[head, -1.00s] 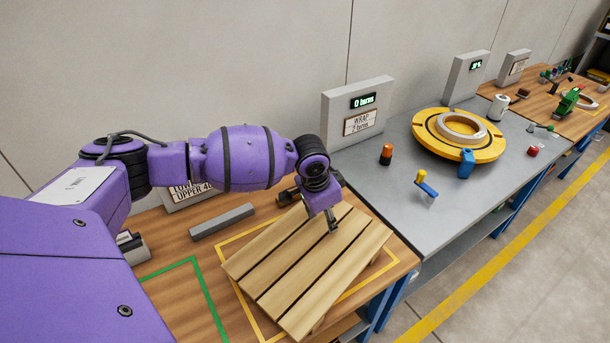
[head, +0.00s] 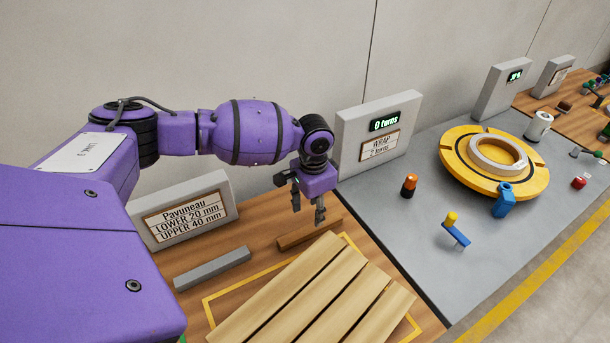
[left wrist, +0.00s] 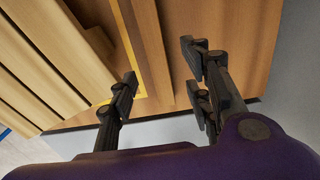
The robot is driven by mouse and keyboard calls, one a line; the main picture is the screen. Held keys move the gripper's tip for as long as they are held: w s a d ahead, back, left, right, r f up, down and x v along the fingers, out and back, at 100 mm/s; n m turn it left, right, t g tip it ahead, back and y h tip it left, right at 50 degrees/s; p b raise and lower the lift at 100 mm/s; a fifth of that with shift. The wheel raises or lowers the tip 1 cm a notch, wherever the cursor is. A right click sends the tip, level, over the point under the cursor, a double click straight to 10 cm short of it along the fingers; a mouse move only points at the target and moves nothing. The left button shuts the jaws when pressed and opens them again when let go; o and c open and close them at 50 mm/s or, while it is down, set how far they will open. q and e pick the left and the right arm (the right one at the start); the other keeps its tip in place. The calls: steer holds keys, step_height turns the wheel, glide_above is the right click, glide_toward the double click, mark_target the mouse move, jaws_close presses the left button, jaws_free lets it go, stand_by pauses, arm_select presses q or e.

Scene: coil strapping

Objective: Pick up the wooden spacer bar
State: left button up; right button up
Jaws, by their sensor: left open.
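The wooden spacer bar (head: 308,235) is a brown bar lying on the wooden bench behind the slatted pallet. In the left wrist view the bar (left wrist: 152,45) runs lengthwise between the two finger lines. My left gripper (head: 307,209) is open and empty, above the bar with its fingers pointing down. I cannot tell how much height is left between fingertips and bar. My right gripper is not in view.
The slatted pallet (head: 316,292) lies in front of the bar inside a yellow outline. A grey bar (head: 212,268) lies to the left. The grey table holds a yellow turntable (head: 455,163).

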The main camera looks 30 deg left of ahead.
mark_target(311, 228)
arm_select(q)
steer(key=f, duration=0.6)
steer(key=shift+s+d+f, duration=0.1)
steer(key=shift+s+f, duration=0.15)
steer(key=shift+s, duration=0.1)
steer(key=shift+c, duration=0.2)
jaws_close()
